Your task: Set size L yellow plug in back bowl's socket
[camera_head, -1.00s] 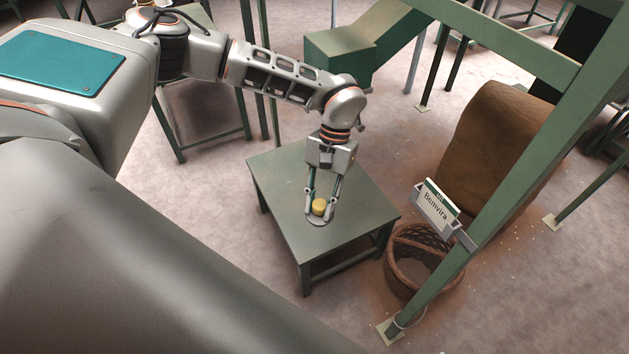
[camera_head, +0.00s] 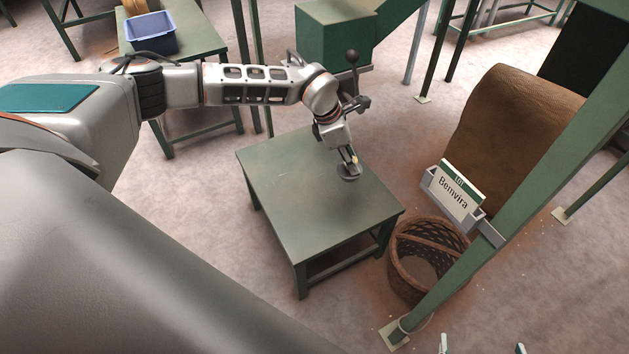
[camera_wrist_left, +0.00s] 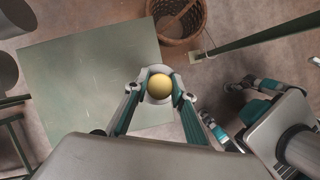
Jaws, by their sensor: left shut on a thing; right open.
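The yellow plug is a rounded yellow knob on a grey disc. It shows between my left fingers in the left wrist view (camera_wrist_left: 160,85) and is mostly hidden by them in the head view (camera_head: 355,160). My left gripper (camera_head: 347,163) is shut on the knob, over the far right part of the low green table (camera_head: 290,200). The disc seems to be above the tabletop, but the gap is hard to judge. My right gripper (camera_head: 482,346) shows only its spread fingertips at the bottom edge, open and empty. I cannot make out a bowl or its socket.
A lever with a black knob (camera_head: 352,57) stands behind my left wrist, by a green chute (camera_head: 335,38). A wicker basket (camera_head: 410,285), a sign holder (camera_head: 458,200) on a green post and a brown sack (camera_head: 510,125) are at right. A blue bin (camera_head: 150,35) is back left.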

